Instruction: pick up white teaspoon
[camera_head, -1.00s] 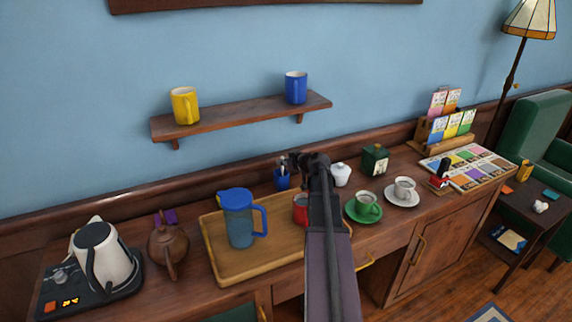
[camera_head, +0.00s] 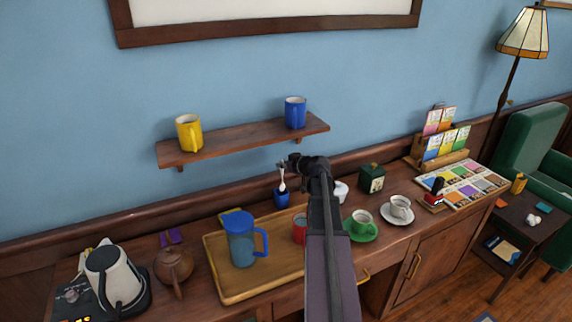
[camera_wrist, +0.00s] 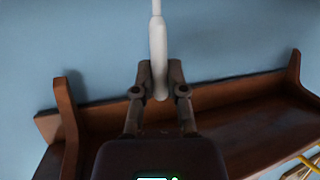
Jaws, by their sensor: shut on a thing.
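The white teaspoon (camera_head: 282,181) hangs upright from my gripper (camera_head: 287,164) in the head view, its bowl end down. The bowl shows at the rim of a small dark blue cup (camera_head: 282,199) on the sideboard; I cannot tell whether its tip is clear of the rim. In the wrist view my gripper (camera_wrist: 160,72) is shut on the white teaspoon (camera_wrist: 158,42), with the two fingers on either side of its white handle.
A wall shelf (camera_head: 240,141) with a yellow mug (camera_head: 188,133) and a blue mug (camera_head: 295,113) is above. A wooden tray (camera_head: 225,280) holds a blue pitcher (camera_head: 241,243) and a red mug (camera_head: 299,229). A green cup (camera_head: 362,222) stands right of my arm.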

